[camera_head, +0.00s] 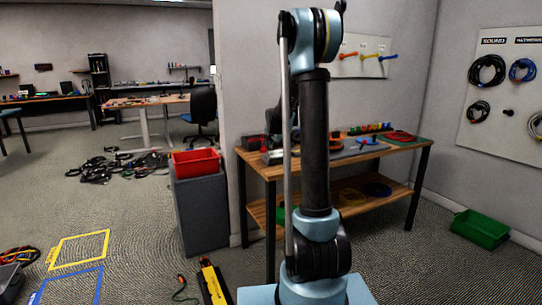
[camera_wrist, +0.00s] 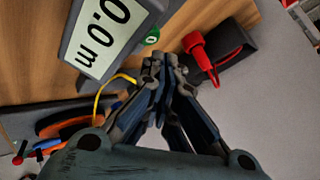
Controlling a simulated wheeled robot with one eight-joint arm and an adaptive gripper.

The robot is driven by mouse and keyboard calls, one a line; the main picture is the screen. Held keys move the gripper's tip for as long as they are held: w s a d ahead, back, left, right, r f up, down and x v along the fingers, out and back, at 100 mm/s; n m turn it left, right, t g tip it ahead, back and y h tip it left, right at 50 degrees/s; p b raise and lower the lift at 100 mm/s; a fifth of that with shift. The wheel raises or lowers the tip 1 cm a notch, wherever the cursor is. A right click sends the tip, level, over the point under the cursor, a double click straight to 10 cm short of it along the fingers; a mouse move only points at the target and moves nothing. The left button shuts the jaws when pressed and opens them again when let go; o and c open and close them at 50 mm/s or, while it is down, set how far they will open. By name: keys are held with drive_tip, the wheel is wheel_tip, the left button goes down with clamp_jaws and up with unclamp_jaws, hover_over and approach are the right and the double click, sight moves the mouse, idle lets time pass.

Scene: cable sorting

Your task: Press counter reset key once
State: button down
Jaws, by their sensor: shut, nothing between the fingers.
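In the wrist view, a grey counter (camera_wrist: 72,46) has a white display (camera_wrist: 105,35) that reads "0.0 m". In the head view my arm hides the gripper, and I cannot make out the counter.
A red tool (camera_wrist: 199,57) stands by a dark block (camera_wrist: 232,45) right of the fingertips. A yellow cable (camera_wrist: 103,92) curves at left. In the head view, the wooden workbench (camera_head: 255,163) holds several items; a red bin (camera_head: 196,162) stands on a grey cabinet (camera_head: 203,210) to its left.

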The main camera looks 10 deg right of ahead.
drive_tip(key=shift+r, duration=2.4)
drive_tip(key=shift+s, duration=0.1)
drive_tip(key=s+f+n+g, duration=0.2)
drive_tip(key=s+n+g, duration=0.25)
drive_tip(key=s, duration=2.75)
drive_tip(key=s+f+n, duration=0.2)
drive_tip(key=s+f, duration=0.2)
drive_tip(key=s, duration=0.4)
drive_tip(key=s+f+n+g, duration=0.1)
drive_tip(key=s+f, duration=0.3)
drive_tip(key=s, duration=0.4)
drive_tip(key=s+a+f+n+g+y, duration=0.1)
drive_tip(key=s+f+n, duration=0.2)
drive_tip(key=s, duration=0.5)
drive_tip(key=shift+f, duration=0.7)
drive_tip(key=shift+g, duration=0.25)
